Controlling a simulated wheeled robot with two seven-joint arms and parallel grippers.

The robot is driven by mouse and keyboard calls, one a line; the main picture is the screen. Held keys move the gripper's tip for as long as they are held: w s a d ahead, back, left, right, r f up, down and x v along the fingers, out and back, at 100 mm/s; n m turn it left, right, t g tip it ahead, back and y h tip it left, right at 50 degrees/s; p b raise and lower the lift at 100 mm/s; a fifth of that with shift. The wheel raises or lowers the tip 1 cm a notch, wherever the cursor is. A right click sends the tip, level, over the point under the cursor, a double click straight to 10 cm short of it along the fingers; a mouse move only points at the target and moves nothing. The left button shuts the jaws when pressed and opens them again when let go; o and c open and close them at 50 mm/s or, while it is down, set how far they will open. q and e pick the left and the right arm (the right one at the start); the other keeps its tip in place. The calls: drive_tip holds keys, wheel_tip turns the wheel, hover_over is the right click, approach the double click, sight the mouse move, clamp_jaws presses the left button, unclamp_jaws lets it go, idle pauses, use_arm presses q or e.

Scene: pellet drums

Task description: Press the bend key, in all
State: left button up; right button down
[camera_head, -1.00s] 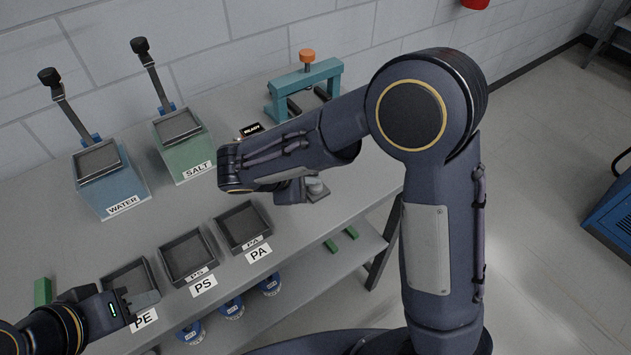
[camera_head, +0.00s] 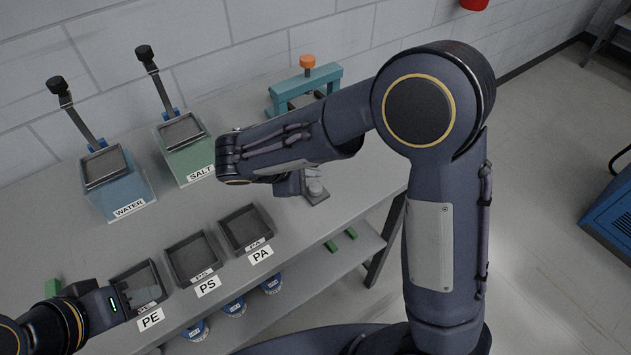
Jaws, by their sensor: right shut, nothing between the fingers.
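A small grey plate with a round raised button (camera_head: 316,190), which looks like the key, sits on the bench near its right end. My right gripper (camera_head: 298,184) is shut and empty, right beside the button's left side in the picture. My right forearm partly covers it, and I cannot tell whether it touches. The teal bending frame (camera_head: 328,84) with an orange knob (camera_head: 307,62) stands behind, partly covered by my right arm. My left gripper (camera_head: 137,297) is over the PE tray (camera_head: 126,276); its finger opening is unclear.
A blue WATER box (camera_head: 122,190) and a green SALT box (camera_head: 192,160), each with a lever, stand at the back left. The PS tray (camera_head: 196,262) and PA tray (camera_head: 246,229) line the front edge. Blue drums (camera_head: 234,307) stand below. Bare bench lies between.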

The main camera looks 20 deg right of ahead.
drive_tip(key=shift+r+p, duration=0.8)
drive_tip(key=shift+r, duration=0.6)
drive_tip(key=shift+s+d, duration=0.15)
drive_tip(key=shift+d, duration=0.1)
drive_tip(key=s+d+r+m+g+y, duration=0.2)
drive_tip(key=s+d+m+y, duration=0.15)
drive_tip(key=s+d, duration=0.25)
drive_tip(key=s+d+r+m+t+y, duration=0.2)
drive_tip(key=s+m+y, duration=0.6)
drive_tip(key=s+m, duration=0.4)
drive_tip(key=s+t, duration=0.1)
drive_tip(key=s, duration=0.2)
drive_tip(key=shift+s+r+t, duration=0.2)
drive_tip(key=shift+t, duration=0.1)
drive_tip(key=shift+y, duration=0.25)
